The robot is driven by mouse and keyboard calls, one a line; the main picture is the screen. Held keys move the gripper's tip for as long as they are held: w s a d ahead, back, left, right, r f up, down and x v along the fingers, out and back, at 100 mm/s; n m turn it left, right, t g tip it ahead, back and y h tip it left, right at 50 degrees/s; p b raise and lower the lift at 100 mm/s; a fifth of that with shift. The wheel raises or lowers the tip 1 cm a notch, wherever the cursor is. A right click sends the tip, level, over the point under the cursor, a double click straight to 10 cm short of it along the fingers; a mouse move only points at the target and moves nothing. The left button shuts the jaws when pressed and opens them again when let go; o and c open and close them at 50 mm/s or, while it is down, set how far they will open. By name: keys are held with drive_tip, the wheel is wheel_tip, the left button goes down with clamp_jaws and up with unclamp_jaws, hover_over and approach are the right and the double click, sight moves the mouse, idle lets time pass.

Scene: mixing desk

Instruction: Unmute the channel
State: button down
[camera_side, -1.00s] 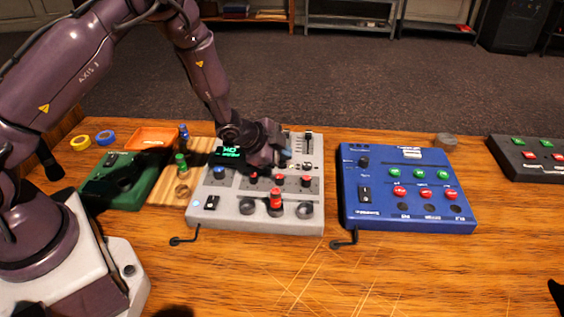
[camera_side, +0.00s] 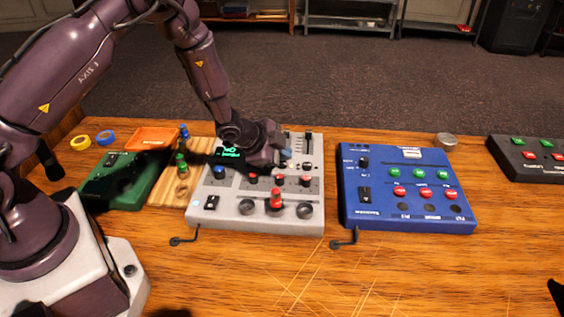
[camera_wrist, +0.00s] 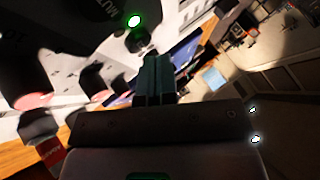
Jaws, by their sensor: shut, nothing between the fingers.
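The grey mixing desk (camera_side: 228,212) sits on the wooden table, with knobs, red-capped controls, a fader and a dark screen with green text. My gripper (camera_side: 285,154) is over the back right part of the desk and is shut, with nothing between the fingers. In the wrist view its fingers (camera_wrist: 154,66) point at a small dark switch-like part (camera_wrist: 138,40) near a lit green lamp (camera_wrist: 134,21). A partly visible label reading "MUT" (camera_wrist: 95,12) is beside them. I cannot tell whether the fingertips touch that part. My gripper hides some of the desk in the side view.
A blue control box (camera_side: 385,213) stands to the right, and a dark one (camera_side: 525,171) farther right. A green box (camera_side: 122,199), a wooden board (camera_side: 165,196) and an orange tray (camera_side: 150,138) are at left. The front table is mostly clear.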

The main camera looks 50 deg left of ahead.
sight(282, 165)
idle(0.5)
drive_tip(key=shift+f, duration=0.45)
drive_tip(key=shift+r, duration=0.45)
drive_tip(key=shift+r, duration=3.05)
